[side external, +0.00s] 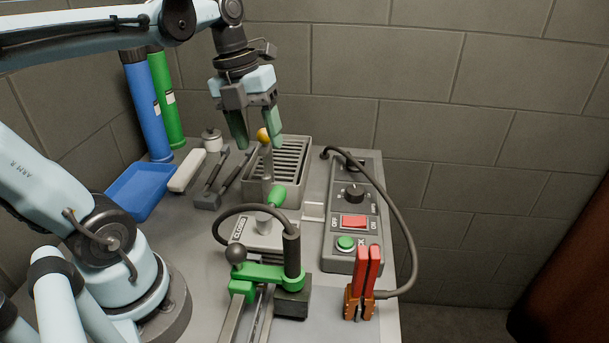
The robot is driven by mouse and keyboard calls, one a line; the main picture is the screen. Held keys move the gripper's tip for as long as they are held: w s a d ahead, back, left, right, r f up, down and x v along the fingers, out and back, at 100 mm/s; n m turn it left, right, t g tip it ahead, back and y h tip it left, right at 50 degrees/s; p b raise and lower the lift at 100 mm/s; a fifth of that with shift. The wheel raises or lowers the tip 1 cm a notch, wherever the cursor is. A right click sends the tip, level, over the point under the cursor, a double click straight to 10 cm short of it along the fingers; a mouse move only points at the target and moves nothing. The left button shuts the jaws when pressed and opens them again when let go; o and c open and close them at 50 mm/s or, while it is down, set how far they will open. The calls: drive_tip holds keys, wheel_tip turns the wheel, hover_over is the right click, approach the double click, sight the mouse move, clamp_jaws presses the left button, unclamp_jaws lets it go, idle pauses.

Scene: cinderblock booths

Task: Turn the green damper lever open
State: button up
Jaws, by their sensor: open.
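A lever with a green grip (276,198) stands on a round grey hub on a low light-grey box (240,238). The grip points up and to the right in the picture. Dark lettering shows on the box's left part, too small to read surely. My gripper (257,144) is open and points down, well above and behind the green grip in the picture. Its two green fingers appear on either side of a yellow knob (263,135) on a grey post; I cannot tell how near the knob is in depth. Nothing is between the fingers for sure.
A slatted grey box (289,160) stands behind the lever. A control panel (338,258) is at right. A green clamp (262,275), a dark cable (402,225) and red-handled pliers-like tool (366,272) are in front. A blue tray (138,188) lies left.

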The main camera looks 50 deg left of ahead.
sight(274, 193)
drive_tip(key=shift+s+d+f+t+y, duration=0.55)
drive_tip(key=shift+s+d+t+y, duration=0.85)
drive_tip(key=shift+s+d+t, duration=0.5)
drive_tip(key=shift+s+a+x, duration=0.15)
drive_tip(key=shift+x, duration=2.8)
drive_tip(key=shift+s+a+x, duration=0.1)
drive_tip(key=shift+s+x, duration=0.05)
drive_tip(key=shift+x, duration=2.8)
drive_tip(key=shift+f, duration=0.1)
drive_tip(key=shift+c, duration=0.4)
clamp_jaws()
